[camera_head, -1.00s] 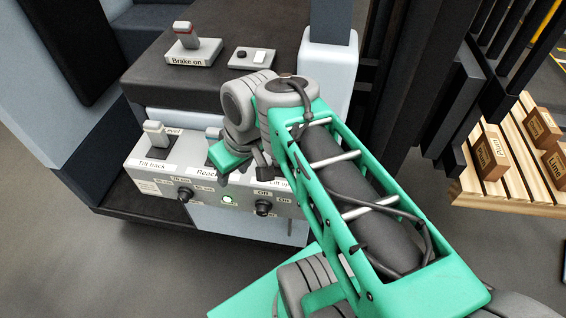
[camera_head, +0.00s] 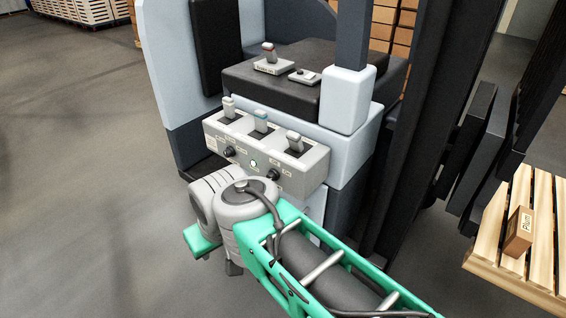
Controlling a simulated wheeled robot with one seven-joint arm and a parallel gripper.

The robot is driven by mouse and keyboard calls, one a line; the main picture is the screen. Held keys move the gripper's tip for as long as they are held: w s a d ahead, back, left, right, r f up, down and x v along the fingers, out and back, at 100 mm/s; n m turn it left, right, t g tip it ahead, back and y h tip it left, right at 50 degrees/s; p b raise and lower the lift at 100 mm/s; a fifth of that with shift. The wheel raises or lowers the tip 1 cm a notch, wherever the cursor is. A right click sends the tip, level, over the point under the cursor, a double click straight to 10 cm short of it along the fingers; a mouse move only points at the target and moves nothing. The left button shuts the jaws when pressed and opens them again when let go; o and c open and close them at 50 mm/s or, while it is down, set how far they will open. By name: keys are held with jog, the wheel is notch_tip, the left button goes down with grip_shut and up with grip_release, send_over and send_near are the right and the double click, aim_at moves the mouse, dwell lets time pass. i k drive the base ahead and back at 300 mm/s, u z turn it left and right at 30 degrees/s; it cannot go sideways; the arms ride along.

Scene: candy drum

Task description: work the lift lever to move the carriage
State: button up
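The grey control box (camera_head: 222,137) on the truck's front carries three levers in a row. The lift lever (camera_head: 293,141) seems to be the right one, pale-topped in a dark slot and leaning; its label is too small to read now. The middle lever (camera_head: 261,119) has a bluish top, and the left lever (camera_head: 228,106) is whitish. My gripper (camera_head: 233,267) is below and in front of the box, apart from all levers. My wrist hides most of it, so its fingers cannot be judged. The dark mast (camera_head: 408,150) stands at the right; the carriage is not clearly made out.
A pale post (camera_head: 346,98) rises right of the control box. A wooden pallet (camera_head: 488,248) with a Plum box (camera_head: 518,233) is at right. The left floor is clear.

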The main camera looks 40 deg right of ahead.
aim_at(294, 139)
jog(key=z, duration=0.1)
jog(key=i, duration=1.2)
jog(key=u, duration=0.25)
